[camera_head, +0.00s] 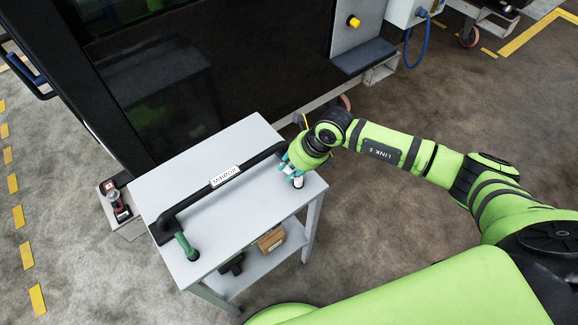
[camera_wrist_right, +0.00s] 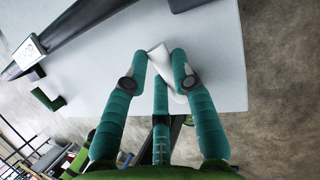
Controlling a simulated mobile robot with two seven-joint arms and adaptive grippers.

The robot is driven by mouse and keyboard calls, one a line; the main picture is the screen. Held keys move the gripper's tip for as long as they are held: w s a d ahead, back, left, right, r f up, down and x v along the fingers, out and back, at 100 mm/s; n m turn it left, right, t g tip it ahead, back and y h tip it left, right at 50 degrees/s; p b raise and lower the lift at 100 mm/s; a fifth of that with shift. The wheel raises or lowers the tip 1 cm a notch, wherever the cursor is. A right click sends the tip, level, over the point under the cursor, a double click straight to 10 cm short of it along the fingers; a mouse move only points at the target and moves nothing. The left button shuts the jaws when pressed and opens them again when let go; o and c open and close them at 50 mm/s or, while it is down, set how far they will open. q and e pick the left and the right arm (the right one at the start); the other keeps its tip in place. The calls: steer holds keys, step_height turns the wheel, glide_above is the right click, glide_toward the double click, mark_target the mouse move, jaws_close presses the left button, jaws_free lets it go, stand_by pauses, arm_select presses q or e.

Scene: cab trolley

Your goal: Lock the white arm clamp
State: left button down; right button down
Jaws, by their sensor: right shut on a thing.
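The white arm clamp (camera_head: 298,183) is at the right end of the trolley's grey top, near the black bar's end. My right gripper (camera_head: 291,169) is on it from above and hides part of it. In the wrist view the white clamp (camera_wrist_right: 161,60) lies between the teal fingers of my right gripper (camera_wrist_right: 159,56), which are shut on it. Whether the clamp is locked cannot be told. A green clamp (camera_head: 186,246) stands at the bar's other end; it shows at the left of the wrist view (camera_wrist_right: 48,99). My left gripper is not in view.
A long black bar (camera_head: 190,202) with a white label (camera_head: 224,176) runs across the trolley top (camera_head: 235,225). A cardboard box (camera_head: 271,240) sits on the lower shelf. A dark glass-fronted cabinet (camera_head: 220,60) stands behind. A red-and-black tool (camera_head: 115,200) is at the left.

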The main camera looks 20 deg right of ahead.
steer(key=shift+w+d+m+t, duration=0.25)
steer(key=shift+m+t, duration=0.15)
steer(key=shift+m, duration=0.6)
steer(key=c, duration=1)
jaws_free()
steer(key=shift+s, duration=0.1)
steer(key=shift+r, duration=0.1)
steer(key=v, duration=1.2)
steer(key=shift+a, duration=0.15)
